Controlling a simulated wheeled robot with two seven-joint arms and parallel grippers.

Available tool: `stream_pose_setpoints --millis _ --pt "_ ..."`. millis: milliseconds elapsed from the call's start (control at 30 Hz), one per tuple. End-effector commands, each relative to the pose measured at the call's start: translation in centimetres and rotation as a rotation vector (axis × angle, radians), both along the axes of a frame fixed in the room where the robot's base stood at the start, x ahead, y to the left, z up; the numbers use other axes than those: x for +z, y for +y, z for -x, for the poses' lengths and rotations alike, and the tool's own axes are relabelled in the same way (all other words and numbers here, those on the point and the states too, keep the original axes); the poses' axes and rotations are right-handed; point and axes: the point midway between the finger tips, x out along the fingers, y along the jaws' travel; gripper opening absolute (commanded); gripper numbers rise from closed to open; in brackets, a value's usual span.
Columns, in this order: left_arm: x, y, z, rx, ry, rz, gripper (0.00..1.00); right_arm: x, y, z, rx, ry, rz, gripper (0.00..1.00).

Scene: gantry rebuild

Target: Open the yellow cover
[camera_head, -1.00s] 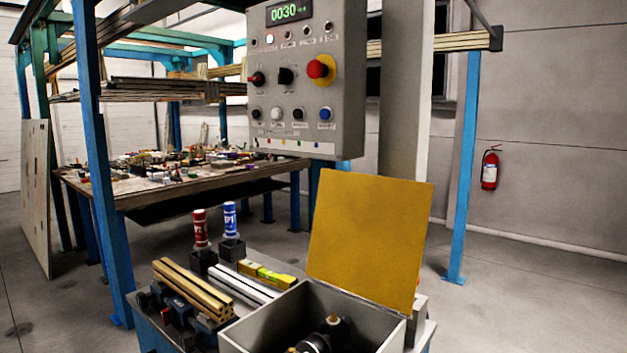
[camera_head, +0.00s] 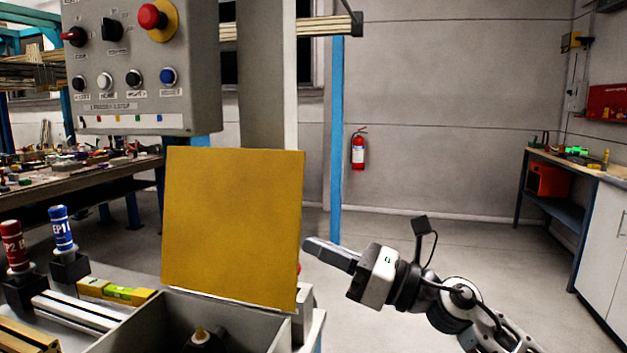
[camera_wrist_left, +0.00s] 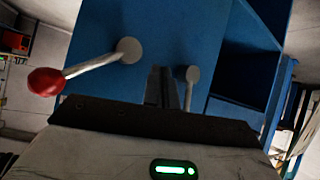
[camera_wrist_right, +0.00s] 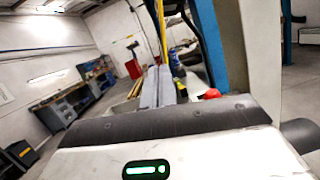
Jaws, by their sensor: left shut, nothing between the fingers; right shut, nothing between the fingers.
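The yellow cover (camera_head: 232,225) stands upright, raised at the back edge of an open grey box (camera_head: 268,326) in the head view. A dark part with a brass-coloured top (camera_head: 201,338) shows inside the box. My right gripper (camera_head: 308,246) is shut and empty, just right of the cover's right edge; whether it touches cannot be told. In the right wrist view its fingers (camera_wrist_right: 158,72) lie together, with a thin yellow edge (camera_wrist_right: 162,30) beyond them. My left gripper is out of the head view; in the left wrist view its fingers (camera_wrist_left: 163,88) are shut before a blue panel (camera_wrist_left: 135,80).
A red-knobbed lever (camera_wrist_left: 46,81) sticks out near my left gripper. A control box (camera_head: 140,65) hangs above and behind the cover. Floor to the right is clear.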

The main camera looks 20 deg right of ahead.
Motion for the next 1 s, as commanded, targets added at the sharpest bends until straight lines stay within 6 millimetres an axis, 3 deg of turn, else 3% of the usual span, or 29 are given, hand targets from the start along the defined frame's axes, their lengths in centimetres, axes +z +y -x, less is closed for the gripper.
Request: stream_pose_setpoints --millis 200,400,567,1000 --pt "-0.8 -0.3 -0.3 0.001 -0.019 0.019 0.0 6.5 -3.6 -0.6 -0.159 -0.566 0.758 0.0" --pt "-0.6 -0.5 -0.5 0.002 -0.031 0.035 0.0 10.4 -7.9 -0.7 -0.299 -0.797 1.193 0.0" --pt "-0.3 -0.5 -0.5 0.002 -0.027 0.035 0.0 11.3 -8.6 -1.2 -0.327 -0.833 1.282 0.0" --pt "0.7 -0.1 0.0 -0.005 -0.002 -0.011 0.0 10.9 -3.5 -7.6 -0.326 -0.832 1.274 0.0"
